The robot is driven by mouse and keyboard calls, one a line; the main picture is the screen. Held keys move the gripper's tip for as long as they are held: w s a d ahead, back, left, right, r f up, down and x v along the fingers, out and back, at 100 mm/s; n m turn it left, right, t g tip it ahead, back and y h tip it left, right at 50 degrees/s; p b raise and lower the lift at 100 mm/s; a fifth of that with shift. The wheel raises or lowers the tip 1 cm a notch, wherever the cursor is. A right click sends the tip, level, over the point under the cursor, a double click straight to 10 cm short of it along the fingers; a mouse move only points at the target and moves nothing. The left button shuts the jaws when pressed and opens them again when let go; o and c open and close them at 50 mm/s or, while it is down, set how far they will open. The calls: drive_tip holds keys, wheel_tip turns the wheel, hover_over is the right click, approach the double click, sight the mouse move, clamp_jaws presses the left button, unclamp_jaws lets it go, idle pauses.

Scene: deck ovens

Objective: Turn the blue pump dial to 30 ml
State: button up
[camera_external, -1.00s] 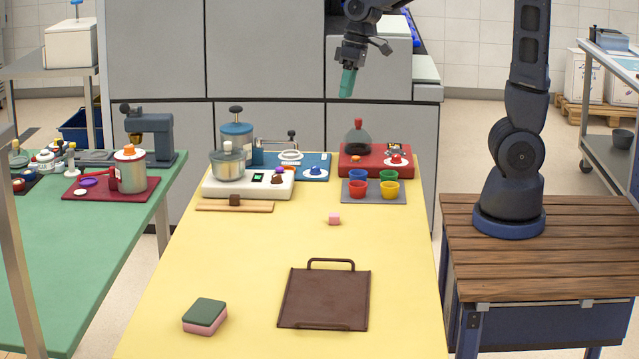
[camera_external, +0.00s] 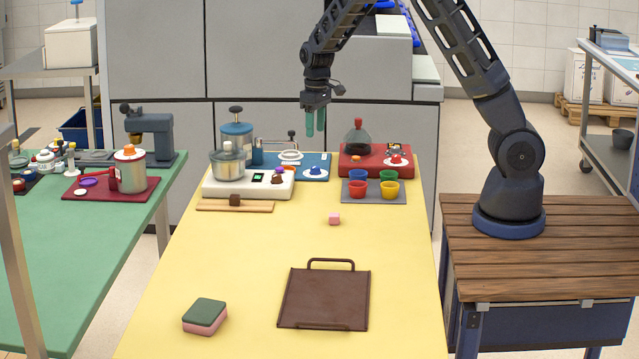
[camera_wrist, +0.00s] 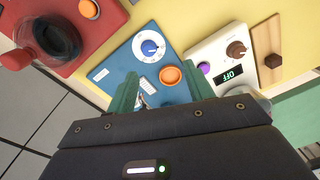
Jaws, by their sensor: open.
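The blue pump (camera_external: 310,178) stands at the back of the yellow table. Its blue dial (camera_external: 316,169) sits on a round white scale at the base's front right; the dial also shows in the wrist view (camera_wrist: 149,47). The scale numbers and dial setting are too small to read surely. My gripper (camera_external: 315,133) is open and empty, fingers pointing down, above and apart from the dial. In the wrist view my gripper (camera_wrist: 162,82) has its green fingers over the blue base, with the dial beyond the fingertips. Part of the base is hidden behind the fingers.
A white scale-like device (camera_external: 275,189) with a brown knob stands left of the pump. A red unit (camera_external: 365,170) with a glass flask stands right. Several coloured cups on a grey mat (camera_external: 374,203) sit in front. The table's middle is mostly clear.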

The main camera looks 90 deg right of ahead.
sight(315, 167)
drive_tip(key=f, duration=0.4)
drive_tip(key=d+f, duration=0.1)
drive_tip(key=f, duration=0.3)
drive_tip(key=d+f, duration=0.1)
drive_tip(key=f, duration=0.3)
drive_tip(key=shift+w+d+f, duration=0.1)
drive_tip(key=shift+d+f, duration=0.05)
drive_tip(key=shift+f, duration=0.1)
drive_tip(key=shift+c, duration=0.4)
drive_tip(key=c, duration=0.9)
drive_tip(key=shift+m, duration=0.4)
drive_tip(key=m, duration=0.3)
drive_tip(key=shift+m, duration=2)
